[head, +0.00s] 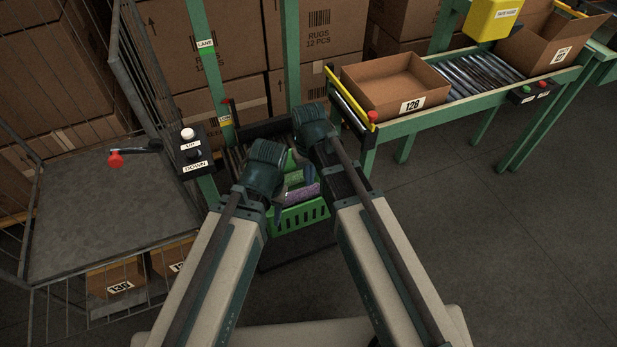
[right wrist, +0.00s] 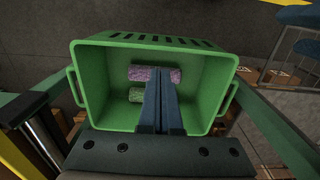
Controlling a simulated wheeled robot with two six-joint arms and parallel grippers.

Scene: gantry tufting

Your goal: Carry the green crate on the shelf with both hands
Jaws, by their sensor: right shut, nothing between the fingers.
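The green crate (head: 300,216) sits low between green posts, partly hidden by my forearms in the head view. In the right wrist view the crate (right wrist: 95,95) is seen from above, with a handle on each side and slots in one wall. A purple patterned roll (right wrist: 143,73) and a green roll (right wrist: 135,95) lie inside. My right gripper (right wrist: 160,72) is shut and empty, its fingers over the crate's inside. It also shows in the head view (head: 308,174). My left gripper (right wrist: 303,32) is beside the crate, its two blue fingers apart; nothing shows between them.
A control box (head: 192,148) with UP and DOWN buttons is on the left post. A wire cage cart (head: 85,215) stands left. A roller conveyor (head: 478,75) at right holds an open carton (head: 385,90). The floor at right is clear.

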